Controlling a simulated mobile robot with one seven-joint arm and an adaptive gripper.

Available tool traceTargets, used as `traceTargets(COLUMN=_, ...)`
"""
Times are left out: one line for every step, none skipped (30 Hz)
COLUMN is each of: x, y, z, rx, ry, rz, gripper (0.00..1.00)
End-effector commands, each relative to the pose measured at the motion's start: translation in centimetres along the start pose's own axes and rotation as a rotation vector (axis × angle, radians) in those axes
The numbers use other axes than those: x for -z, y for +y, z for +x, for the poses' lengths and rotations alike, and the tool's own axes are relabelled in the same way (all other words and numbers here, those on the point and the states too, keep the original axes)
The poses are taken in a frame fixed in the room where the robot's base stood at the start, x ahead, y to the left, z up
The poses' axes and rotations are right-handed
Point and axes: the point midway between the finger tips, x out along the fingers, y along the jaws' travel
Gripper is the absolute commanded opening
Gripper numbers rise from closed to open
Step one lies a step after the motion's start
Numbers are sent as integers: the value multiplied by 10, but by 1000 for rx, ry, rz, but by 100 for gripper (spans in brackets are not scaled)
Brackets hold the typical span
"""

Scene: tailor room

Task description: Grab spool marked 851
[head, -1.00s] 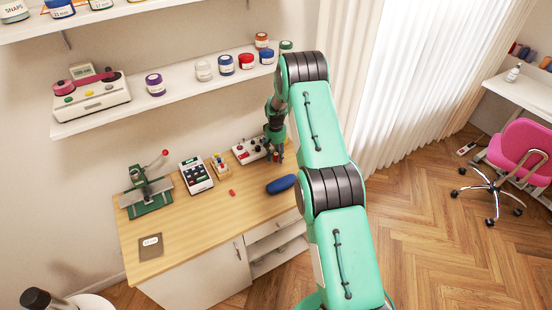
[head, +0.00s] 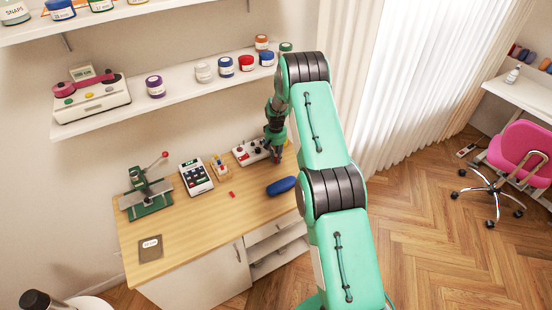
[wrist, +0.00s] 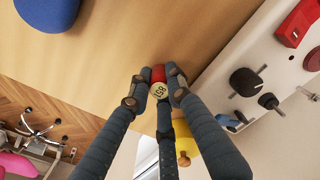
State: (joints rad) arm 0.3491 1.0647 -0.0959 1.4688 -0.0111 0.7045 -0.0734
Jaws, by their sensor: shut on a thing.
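The spool marked 851 (wrist: 159,91) shows in the wrist view as a pale round label reading 851, with a red part (wrist: 158,73) just beyond it. My gripper (wrist: 156,84) has its dark fingers closed around it, with fingertips touching its sides. Some of the spool is hidden by the fingers. In the head view my gripper (head: 275,155) is low over the right back of the wooden desk, beside the white device with knobs; the spool is too small to make out there.
The white device (head: 250,151) with red and dark knobs stands close beside my gripper. A blue oblong object (head: 281,186) lies in front. A calculator-like box (head: 196,176) and a green press (head: 147,195) stand left. A shelf (head: 190,85) hangs above. The desk's front middle is clear.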

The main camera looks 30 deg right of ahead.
Motion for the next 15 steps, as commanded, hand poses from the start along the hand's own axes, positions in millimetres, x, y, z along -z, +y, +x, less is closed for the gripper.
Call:
traceTargets(x=0, y=0, z=-4, rx=0, ry=2, rz=0, gripper=5)
traceTargets(x=1, y=0, z=-9, rx=0, ry=4, rz=0, gripper=5)
traceTargets(x=1, y=0, z=-14, rx=0, ry=4, rz=0, gripper=5)
traceTargets(x=1, y=0, z=-17, rx=0, ry=4, rz=0, gripper=5)
traceTargets(x=1, y=0, z=-21, rx=0, ry=4, rz=0, gripper=5)
traceTargets(x=1, y=1, z=-27, rx=0, ry=4, rz=0, gripper=5)
traceTargets(x=0, y=0, z=-31, rx=0, ry=3, rz=0, gripper=5)
traceTargets(x=0, y=1, z=-36, rx=0, ry=3, rz=0, gripper=5)
traceTargets(x=1, y=1, z=-43, rx=0, ry=4, rz=0, gripper=5)
traceTargets(x=1, y=1, z=-48, rx=0, ry=5, rz=0, gripper=5)
traceTargets(x=1, y=1, z=-53, rx=0, ry=5, rz=0, gripper=5)
traceTargets(x=1, y=1, z=-60, rx=0, ry=4, rz=0, gripper=5)
traceTargets(x=1, y=1, z=-66, rx=0, ry=4, rz=0, gripper=5)
traceTargets(x=-3, y=2, z=-68, rx=0, ry=1, rz=0, gripper=5)
traceTargets(x=-11, y=4, z=-65, rx=0, ry=-2, rz=1, gripper=5)
